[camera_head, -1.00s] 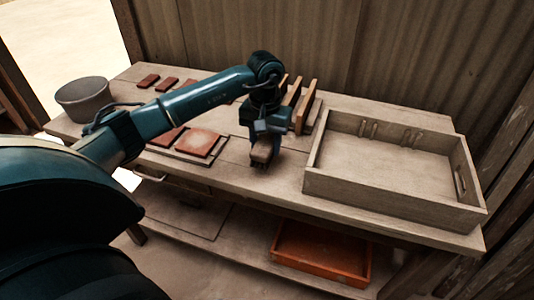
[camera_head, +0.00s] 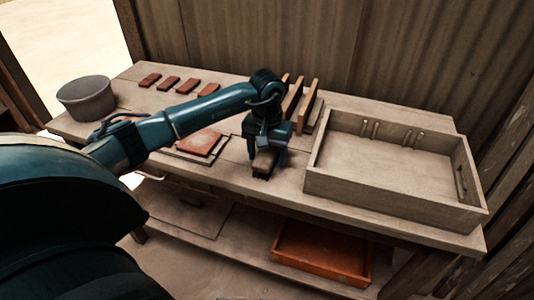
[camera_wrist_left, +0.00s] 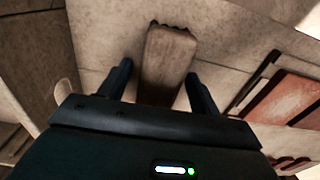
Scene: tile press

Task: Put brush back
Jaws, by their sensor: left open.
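The brush (camera_head: 264,162), with a pale wooden back and dark bristles below, is at the table's front edge area, left of the big wooden tray. It also shows in the left wrist view (camera_wrist_left: 167,62), between the fingers. My left gripper (camera_head: 266,150) is right over it with its jaws open. In the left wrist view the left gripper (camera_wrist_left: 158,73) has a gap between each finger and the brush. The brush looks set down on the table top. My right gripper is not in view.
The large wooden tray (camera_head: 395,205) stands close on the right. Upright wooden boards (camera_head: 309,105) stand behind the gripper. Red tiles (camera_head: 200,142) lie to the left, and a grey bucket (camera_head: 86,98) is at the far left. An orange tray (camera_head: 322,254) is on the lower shelf.

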